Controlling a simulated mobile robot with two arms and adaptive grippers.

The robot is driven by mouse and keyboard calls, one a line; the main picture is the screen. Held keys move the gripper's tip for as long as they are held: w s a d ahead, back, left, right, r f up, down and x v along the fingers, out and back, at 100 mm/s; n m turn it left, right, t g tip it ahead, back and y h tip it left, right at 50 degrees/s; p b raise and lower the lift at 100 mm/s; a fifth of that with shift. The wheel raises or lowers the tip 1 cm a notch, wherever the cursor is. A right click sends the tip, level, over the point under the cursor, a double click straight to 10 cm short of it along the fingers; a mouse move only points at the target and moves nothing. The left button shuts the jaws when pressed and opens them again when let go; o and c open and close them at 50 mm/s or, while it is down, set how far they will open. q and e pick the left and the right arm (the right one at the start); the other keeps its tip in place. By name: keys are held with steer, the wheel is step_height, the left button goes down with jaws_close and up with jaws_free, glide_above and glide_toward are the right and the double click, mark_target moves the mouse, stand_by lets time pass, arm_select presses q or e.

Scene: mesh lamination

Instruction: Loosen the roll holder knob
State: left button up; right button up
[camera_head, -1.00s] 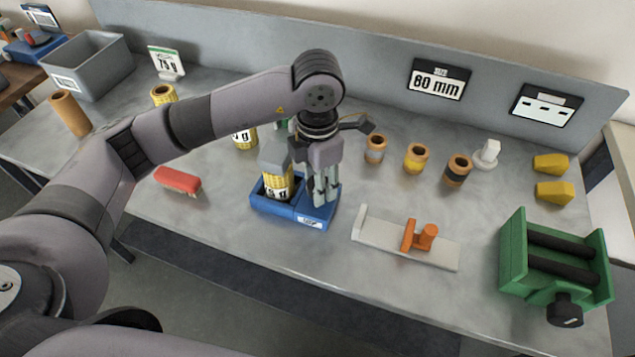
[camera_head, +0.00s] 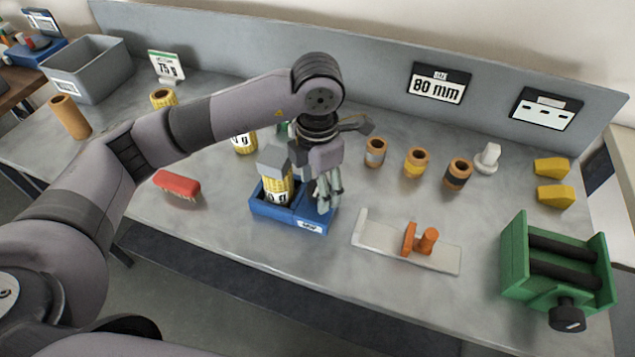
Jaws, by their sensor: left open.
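The green roll holder (camera_head: 513,255) stands at the right front of the table, with two dark bars across it. Its black knob (camera_head: 568,314) is on the front side, near the table edge. My left gripper (camera_head: 327,203) points down over the right part of a blue tray (camera_head: 290,222), far to the left of the knob. It is open, with nothing seen between its fingers. A yellow mesh roll (camera_head: 278,188) with a grey top stands in the tray just left of the fingers. My right gripper is not in view.
A white plate with an orange clamp (camera_head: 410,238) lies between the tray and the roll holder. Several small rolls (camera_head: 416,161) stand behind it. Two yellow blocks (camera_head: 553,194) lie behind the holder. A red brush (camera_head: 177,184) lies left.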

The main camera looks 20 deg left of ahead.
arm_select(q)
step_height(320, 180, up, 12)
stand_by(0.7)
stand_by(0.4)
